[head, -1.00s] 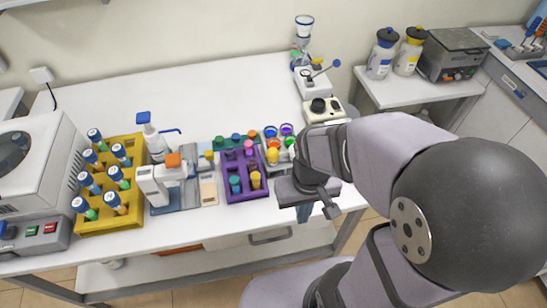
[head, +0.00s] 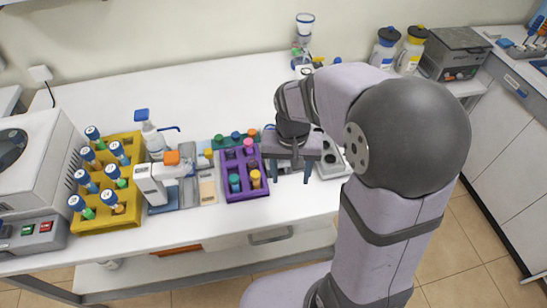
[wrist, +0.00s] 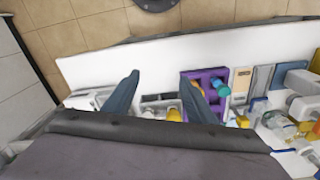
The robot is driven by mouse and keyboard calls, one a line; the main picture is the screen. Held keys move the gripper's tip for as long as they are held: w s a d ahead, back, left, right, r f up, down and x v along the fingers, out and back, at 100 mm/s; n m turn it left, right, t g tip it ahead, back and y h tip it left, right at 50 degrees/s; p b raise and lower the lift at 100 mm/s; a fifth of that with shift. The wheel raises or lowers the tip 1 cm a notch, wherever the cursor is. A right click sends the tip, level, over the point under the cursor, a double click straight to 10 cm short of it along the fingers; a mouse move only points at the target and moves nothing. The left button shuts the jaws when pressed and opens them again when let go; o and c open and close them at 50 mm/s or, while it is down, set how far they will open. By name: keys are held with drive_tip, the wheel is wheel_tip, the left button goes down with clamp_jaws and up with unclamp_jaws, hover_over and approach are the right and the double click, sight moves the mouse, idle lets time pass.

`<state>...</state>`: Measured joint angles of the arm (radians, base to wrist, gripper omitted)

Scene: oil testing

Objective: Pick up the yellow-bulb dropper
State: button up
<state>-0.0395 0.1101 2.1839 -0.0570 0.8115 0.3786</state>
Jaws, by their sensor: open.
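A yellow-topped piece (head: 255,179) stands at the front right of the purple rack (head: 233,194), beside a teal one (head: 235,183). It also shows in the wrist view (wrist: 198,88), close to my right-hand finger. Another yellow-topped piece (wrist: 174,115) stands in the grey rack (wrist: 150,98), between my fingers in the wrist view. I cannot tell which is the yellow-bulb dropper. My gripper (head: 290,180) is open and empty, fingers pointing down, just right of the purple rack. In the head view it hides most of the grey rack.
A yellow rack (head: 80,222) with several blue-capped tubes stands at the left. A white device (head: 150,185) with an orange top and a wash bottle (head: 152,138) stand between the racks. A grey-white device (head: 333,168) lies right of my gripper.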

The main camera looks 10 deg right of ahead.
drive_tip(key=w+m, duration=0.2)
drive_tip(key=w, duration=0.3)
drive_tip(key=w+a+f+m+b, duration=0.1)
drive_tip(key=w, duration=0.3)
drive_tip(key=w+f+m+b, duration=0.1)
drive_tip(key=w+m, duration=0.1)
drive_tip(key=w, duration=0.3)
drive_tip(key=shift+w+a+m+t+h, duration=0.3)
drive_tip(key=shift+w+t+h, duration=0.05)
drive_tip(key=shift+t+h, duration=0.05)
drive_tip(key=shift+w+d+f+p, duration=0.15)
drive_tip(key=shift+f+p, duration=0.65)
drive_tip(key=shift+f, duration=1.05)
drive_tip(key=shift+w+d+f+p, duration=0.15)
drive_tip(key=shift+f+p, duration=0.65)
drive_tip(key=shift+f, duration=1)
drive_tip(key=c, duration=0.7)
